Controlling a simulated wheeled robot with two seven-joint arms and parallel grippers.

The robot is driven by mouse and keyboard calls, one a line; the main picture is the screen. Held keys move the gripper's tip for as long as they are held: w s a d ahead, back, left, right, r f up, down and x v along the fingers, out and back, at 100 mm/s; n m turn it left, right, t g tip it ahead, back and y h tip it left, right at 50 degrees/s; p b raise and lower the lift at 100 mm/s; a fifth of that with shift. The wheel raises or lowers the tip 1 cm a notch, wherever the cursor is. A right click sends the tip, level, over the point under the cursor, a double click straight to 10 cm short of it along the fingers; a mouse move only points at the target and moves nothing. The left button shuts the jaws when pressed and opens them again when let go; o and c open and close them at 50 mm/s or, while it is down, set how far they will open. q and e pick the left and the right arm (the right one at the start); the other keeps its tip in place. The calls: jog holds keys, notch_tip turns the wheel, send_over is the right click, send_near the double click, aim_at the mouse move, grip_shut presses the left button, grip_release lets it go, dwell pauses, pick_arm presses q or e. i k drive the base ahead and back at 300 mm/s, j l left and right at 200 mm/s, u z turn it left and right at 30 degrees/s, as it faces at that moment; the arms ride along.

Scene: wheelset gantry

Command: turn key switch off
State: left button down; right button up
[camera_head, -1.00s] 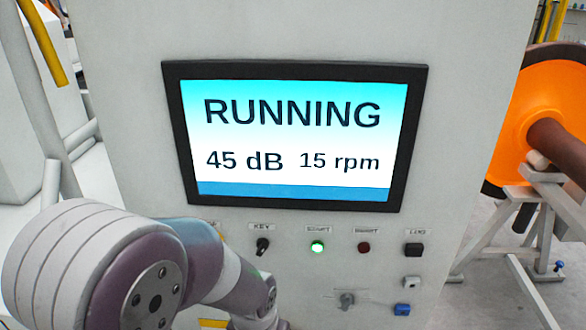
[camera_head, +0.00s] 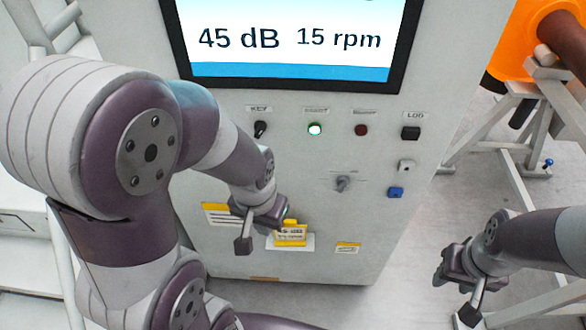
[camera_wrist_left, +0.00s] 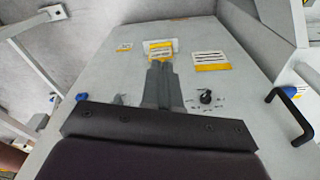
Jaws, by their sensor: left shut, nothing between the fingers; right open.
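The key switch (camera_head: 260,129) is a black knob under the KEY label on the grey cabinet's front, below the screen. My left gripper (camera_head: 280,213) is below the key switch, in front of the cabinet and apart from the knob. Its fingers (camera_wrist_left: 163,72) are together and empty in the left wrist view. My right gripper (camera_head: 445,272) is open at the lower right, away from the cabinet; its fingertips are small in view.
The screen (camera_head: 290,40) reads 45 dB and 15 rpm. A lit green button (camera_head: 315,129), a dark red button (camera_head: 360,130), a black switch (camera_head: 411,132), a grey rotary knob (camera_head: 343,183) and a blue part (camera_head: 396,192) share the panel. A grey stand (camera_head: 500,130) is at right.

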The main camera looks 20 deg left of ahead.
aim_at(259, 126)
jog(key=l+u, duration=0.1)
jog(key=u, duration=0.65)
jog(key=l+u, duration=0.15)
jog(key=u, duration=0.25)
